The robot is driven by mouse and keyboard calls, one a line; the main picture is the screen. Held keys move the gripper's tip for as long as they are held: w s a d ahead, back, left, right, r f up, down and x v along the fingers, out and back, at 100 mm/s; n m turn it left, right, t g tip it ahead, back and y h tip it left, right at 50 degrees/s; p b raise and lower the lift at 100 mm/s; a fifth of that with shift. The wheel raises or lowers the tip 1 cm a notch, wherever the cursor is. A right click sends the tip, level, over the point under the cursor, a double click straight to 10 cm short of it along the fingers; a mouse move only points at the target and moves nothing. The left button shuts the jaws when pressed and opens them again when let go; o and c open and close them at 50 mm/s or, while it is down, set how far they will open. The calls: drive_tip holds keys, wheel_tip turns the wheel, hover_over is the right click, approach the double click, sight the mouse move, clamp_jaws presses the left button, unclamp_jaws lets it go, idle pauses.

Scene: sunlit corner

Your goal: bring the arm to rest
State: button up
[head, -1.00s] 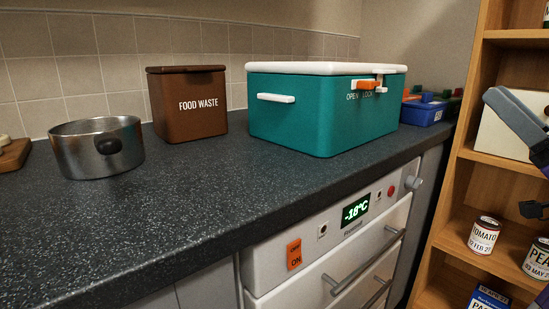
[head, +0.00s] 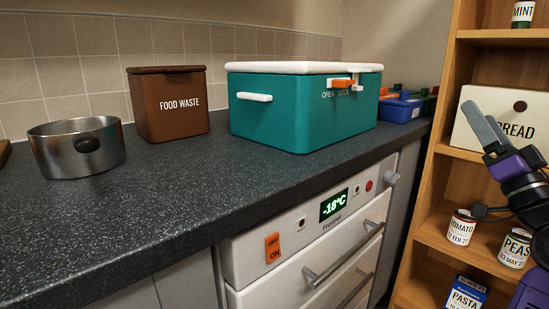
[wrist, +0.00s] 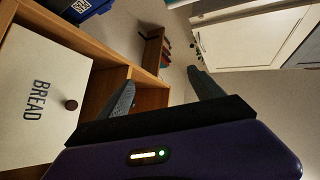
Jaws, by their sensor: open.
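My gripper (head: 489,124) is at the right of the head view, in front of the shelf unit and beside the bread bin. Its two grey fingers point up and to the left. In the wrist view my gripper (wrist: 160,88) shows its fingers spread apart with nothing between them. My purple wrist and dark arm show below it at the right edge of the head view.
A wooden shelf unit (head: 431,190) holds a bread bin (head: 478,133), a tomato can (head: 461,227), a peas can (head: 515,249) and a pasta box (head: 466,294). The counter (head: 150,205) carries a pot (head: 75,148), a food waste bin (head: 168,106) and a teal box (head: 290,115). A freezer (head: 310,235) stands below.

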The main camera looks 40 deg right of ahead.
drive_tip(key=w+a+f+m+g, duration=0.1)
drive_tip(key=w+a+f+g, duration=0.15)
drive_tip(key=f, duration=0.45)
drive_tip(key=w+a+f+m+g, duration=0.1)
drive_tip(key=w+a+f+g, duration=0.15)
drive_tip(key=f, duration=0.45)
drive_tip(key=w+a+f+n+t+y, duration=0.1)
drive_tip(key=w+a+f+n+y, duration=0.2)
drive_tip(key=a+f, duration=0.75)
drive_tip(key=s+a+f+n+y, duration=0.4)
drive_tip(key=a+f, duration=0.1)
drive_tip(key=a, duration=0.5)
drive_tip(key=s+a+f+n+y, duration=0.4)
drive_tip(key=a+f+y, duration=0.15)
drive_tip(key=a, duration=0.55)
drive_tip(key=s+a+f+n+y, duration=0.4)
drive_tip(key=s+a+f, duration=0.15)
drive_tip(key=a, duration=0.45)
wheel_tip(320, 180, up, 32)
drive_tip(key=g+p, duration=0.1)
drive_tip(key=p, duration=3.1)
drive_tip(key=shift+w+r+p, duration=0.25)
drive_tip(key=shift+w+p, duration=0.1)
drive_tip(key=shift+w, duration=0.05)
